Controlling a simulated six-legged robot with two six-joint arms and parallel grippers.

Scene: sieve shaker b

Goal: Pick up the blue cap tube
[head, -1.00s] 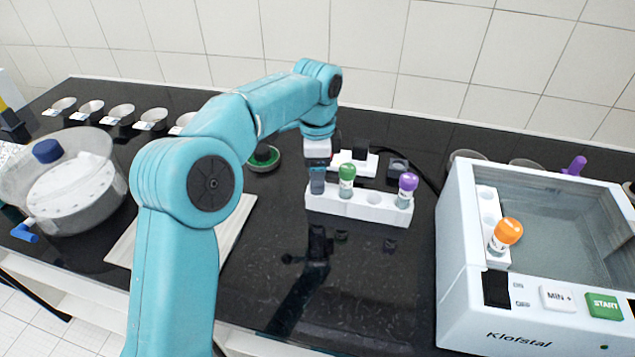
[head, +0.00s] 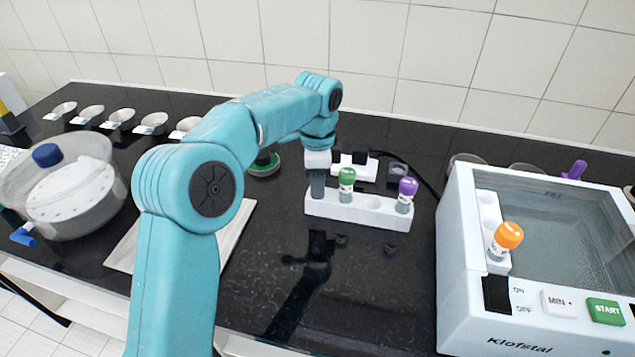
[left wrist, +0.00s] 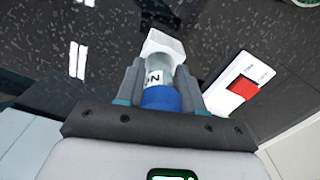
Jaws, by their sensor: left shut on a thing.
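The blue cap tube shows in the left wrist view, its blue cap (left wrist: 161,98) nearest me and its clear labelled body beyond. My left gripper (head: 317,194) points down at the left end of the white rack (head: 365,212). It is shut on the blue cap tube, with one finger on each side, as the left wrist view (left wrist: 160,88) shows. The tube's far end meets a white piece of the rack (left wrist: 164,43); how deep it sits is hidden. In the head view the gripper hides the tube. My right gripper is not in view.
A green-capped tube (head: 346,180) and a purple-capped tube (head: 406,190) stand in the same rack. At right is a white bath (head: 465,310) with an orange-capped tube (head: 506,238) in it. A clear round vessel (head: 65,215) stands left. The front counter is clear.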

